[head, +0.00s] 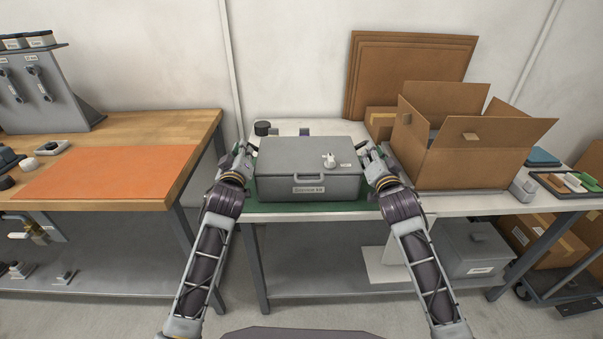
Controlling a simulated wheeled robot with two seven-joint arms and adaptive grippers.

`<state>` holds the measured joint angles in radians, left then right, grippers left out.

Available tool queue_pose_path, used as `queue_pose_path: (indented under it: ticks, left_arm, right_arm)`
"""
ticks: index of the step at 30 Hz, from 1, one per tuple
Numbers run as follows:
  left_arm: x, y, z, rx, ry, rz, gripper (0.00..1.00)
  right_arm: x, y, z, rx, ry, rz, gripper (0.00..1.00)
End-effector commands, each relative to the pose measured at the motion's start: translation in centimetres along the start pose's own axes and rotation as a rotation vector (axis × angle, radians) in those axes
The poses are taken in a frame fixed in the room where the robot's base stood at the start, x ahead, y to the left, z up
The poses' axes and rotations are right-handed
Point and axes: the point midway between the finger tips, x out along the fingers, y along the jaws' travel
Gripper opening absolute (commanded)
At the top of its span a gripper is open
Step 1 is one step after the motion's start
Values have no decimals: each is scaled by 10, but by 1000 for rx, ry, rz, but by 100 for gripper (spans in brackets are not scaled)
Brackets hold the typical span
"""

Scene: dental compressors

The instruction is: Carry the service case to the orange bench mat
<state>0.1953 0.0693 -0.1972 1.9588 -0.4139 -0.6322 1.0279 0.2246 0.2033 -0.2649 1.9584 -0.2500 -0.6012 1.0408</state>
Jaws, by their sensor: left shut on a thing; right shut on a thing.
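The service case (307,172) is a grey box with a front handle and a label, on the white table in the middle of the head view. A green mat (290,208) shows beneath its front edge. My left gripper (248,160) is shut on the case's left side. My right gripper (370,160) is shut on its right side. I cannot tell whether the case is resting on the green mat or just above it. The orange bench mat (110,172) lies flat and bare on the wooden bench at the left.
An open cardboard box (460,155) stands right of the case. A gap separates the wooden bench (180,130) from the white table (440,204). A dark cylinder (262,128) stands behind the case.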

Motion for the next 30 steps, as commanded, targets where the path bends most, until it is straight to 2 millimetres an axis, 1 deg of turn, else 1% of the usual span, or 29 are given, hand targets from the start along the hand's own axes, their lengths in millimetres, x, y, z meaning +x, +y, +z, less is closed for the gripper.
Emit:
queue_pose_path:
  ticks: [1,13,30]
  left_arm:
    - [1,-5,-2,5,5,-9,0]
    - [2,-4,-6,7,6,-12,0]
    - [1,8,-25,5,10,-9,0]
  right_arm:
    - [0,7,4,-10,-7,14,0]
    - [0,7,2,-11,-10,18,0]
    - [0,-6,-19,-12,-2,13,0]
